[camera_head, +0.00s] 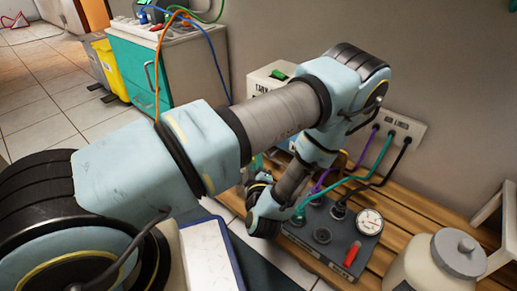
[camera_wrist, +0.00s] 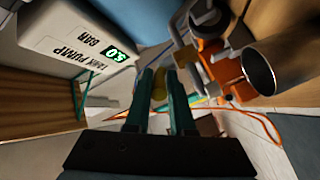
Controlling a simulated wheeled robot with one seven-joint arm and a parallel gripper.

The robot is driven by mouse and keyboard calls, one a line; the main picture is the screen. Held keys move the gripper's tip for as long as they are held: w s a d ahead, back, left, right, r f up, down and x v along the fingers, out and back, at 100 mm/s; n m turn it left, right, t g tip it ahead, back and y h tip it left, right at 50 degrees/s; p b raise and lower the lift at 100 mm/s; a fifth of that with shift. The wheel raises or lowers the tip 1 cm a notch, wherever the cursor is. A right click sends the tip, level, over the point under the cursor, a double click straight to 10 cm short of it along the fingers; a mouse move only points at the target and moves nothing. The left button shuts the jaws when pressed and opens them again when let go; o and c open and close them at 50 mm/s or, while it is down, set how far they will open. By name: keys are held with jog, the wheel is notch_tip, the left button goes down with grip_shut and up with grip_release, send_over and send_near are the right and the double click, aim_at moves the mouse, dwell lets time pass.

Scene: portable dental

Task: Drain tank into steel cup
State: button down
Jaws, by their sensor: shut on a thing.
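The white pump box (camera_wrist: 70,38) with the words TANK PUMP BAR and a green 5.0 readout is at upper left in the wrist view. In the head view its top (camera_head: 272,78) shows behind my arm. A steel cup (camera_wrist: 275,70), its mouth visible, is at right in the wrist view. My gripper (camera_wrist: 161,85) has its two green fingers close around a small yellow part (camera_wrist: 160,80), whose full shape is hidden. In the head view my own arm hides the fingertips and the cup. The tank itself I cannot clearly make out.
A dark control box (camera_head: 325,240) with a gauge (camera_head: 369,222) and hoses stands on a wooden slatted bench (camera_head: 400,240). A wall panel (camera_head: 400,128) takes the hoses. A white jar (camera_head: 440,262) is at lower right. Orange and grey fittings (camera_wrist: 215,62) sit near the cup.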

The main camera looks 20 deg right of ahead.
jog(key=m+g+h+p, duration=0.2)
jog(key=h+p, duration=0.1)
jog(key=p, duration=0.1)
jog(key=w+a+m+g+h+p, duration=0.1)
jog(key=m+g+h+p, duration=0.1)
jog(key=m+h+p, duration=0.1)
jog(key=a+m+g+h+p, duration=0.1)
jog(key=m+g+h+p, duration=0.1)
jog(key=p, duration=0.4)
jog(key=shift+w+r+m+g+h, duration=0.2)
jog(key=shift+r+m+g+h, duration=0.1)
jog(key=shift+h, duration=0.6)
jog(key=shift+w+f+p, duration=0.1)
jog(key=shift+f+p, duration=0.05)
jog(key=shift+p, duration=0.15)
jog(key=c, duration=0.8)
grip_release()
jog(key=shift+a+f, duration=0.1)
